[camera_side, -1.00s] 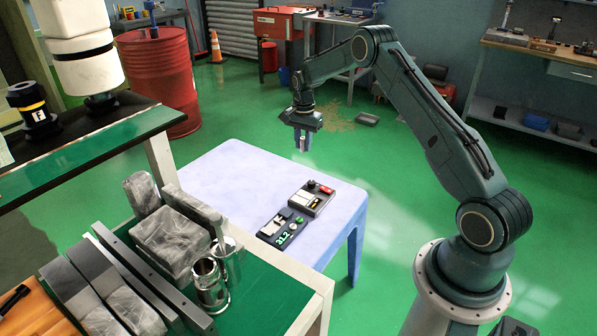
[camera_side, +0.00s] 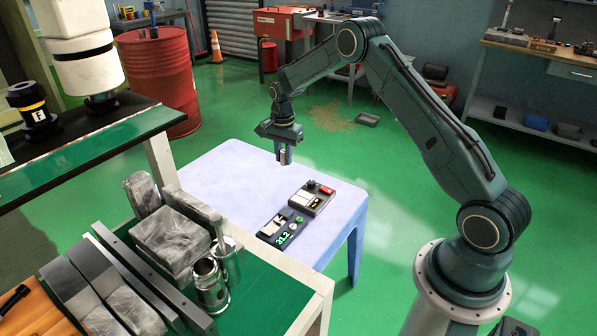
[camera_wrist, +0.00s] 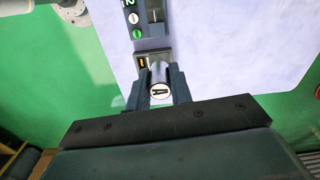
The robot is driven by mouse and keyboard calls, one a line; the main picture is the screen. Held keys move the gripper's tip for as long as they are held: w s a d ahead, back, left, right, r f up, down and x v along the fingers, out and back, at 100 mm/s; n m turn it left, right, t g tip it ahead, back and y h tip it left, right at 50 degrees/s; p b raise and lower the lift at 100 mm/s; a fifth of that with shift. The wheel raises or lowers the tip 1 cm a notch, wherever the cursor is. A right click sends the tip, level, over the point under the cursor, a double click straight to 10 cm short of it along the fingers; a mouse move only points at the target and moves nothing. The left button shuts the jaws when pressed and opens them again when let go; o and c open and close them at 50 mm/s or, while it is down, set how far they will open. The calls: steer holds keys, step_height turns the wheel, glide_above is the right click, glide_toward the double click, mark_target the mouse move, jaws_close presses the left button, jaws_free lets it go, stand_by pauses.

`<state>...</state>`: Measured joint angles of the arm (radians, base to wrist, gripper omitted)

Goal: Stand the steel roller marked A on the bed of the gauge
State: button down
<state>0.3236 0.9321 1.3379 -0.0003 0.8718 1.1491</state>
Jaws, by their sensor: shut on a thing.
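My gripper (camera_side: 284,156) is shut on the steel roller marked A (camera_side: 283,155) and holds it in the air above the pale table. In the wrist view the roller's white end with the black letter A (camera_wrist: 159,91) shows between the two fingers (camera_wrist: 158,88). The gauge is a dark block with a green readout of 21.2 (camera_side: 283,228), on the table below and to the right of the gripper in the side view. Its upper part also shows in the wrist view (camera_wrist: 150,18). The roller is clear of the gauge.
Beside the gauge lies a second dark device with a red button (camera_side: 312,198). The pale table (camera_side: 225,180) is otherwise bare. A green-topped cart (camera_side: 262,290) with metal blocks and shiny cylinders (camera_side: 209,284) stands in front at left.

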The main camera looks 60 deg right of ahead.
steer(key=a, duration=0.8)
glide_above(273, 227)
step_height(273, 227, down, 16)
stand_by(0.4)
steer(key=shift+f, duration=2.1)
steer(key=shift+f, duration=0.15)
steer(key=c, duration=1.3)
jaws_free()
steer(key=shift+o, duration=0.2)
step_height(273, 227, up, 12)
